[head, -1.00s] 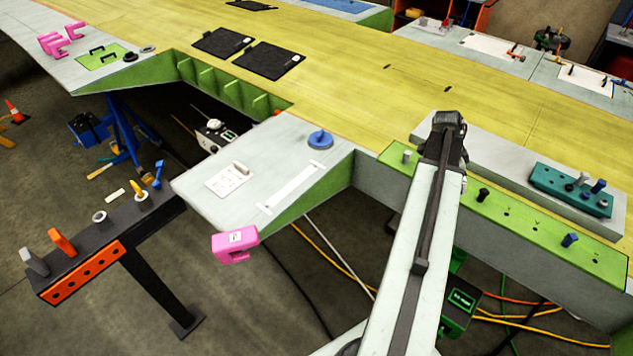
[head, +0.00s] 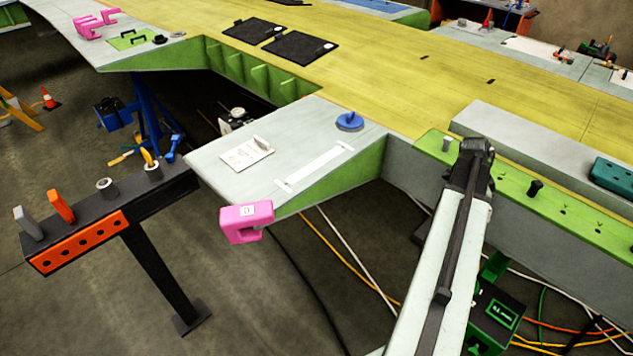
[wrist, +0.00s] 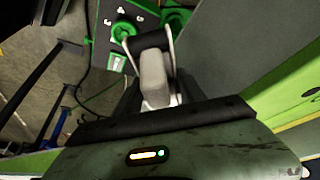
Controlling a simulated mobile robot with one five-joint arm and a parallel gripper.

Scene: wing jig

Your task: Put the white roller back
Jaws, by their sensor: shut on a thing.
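The white roller (wrist: 153,78) is between the dark jaws of my gripper (wrist: 151,62) in the wrist view. My gripper is shut on it, and the dark jaws partly cover it. In the head view my arm reaches up from the bottom right; the jaws and the roller are hidden there. A dark tool rack (head: 130,203) with an orange front stands at the left, away from my arm. It carries a grey piece (head: 28,223), an orange piece (head: 61,207), a pale ring (head: 107,188) that looks empty, and a second ring holding a yellow-handled tool (head: 148,158).
A pink clamp (head: 246,222) juts from the near corner of the grey wing panel (head: 225,178). A blue disc (head: 349,121) sits on that panel. A green strip (head: 512,192) with pegs lies beside my arm. Open floor and cables lie between rack and arm.

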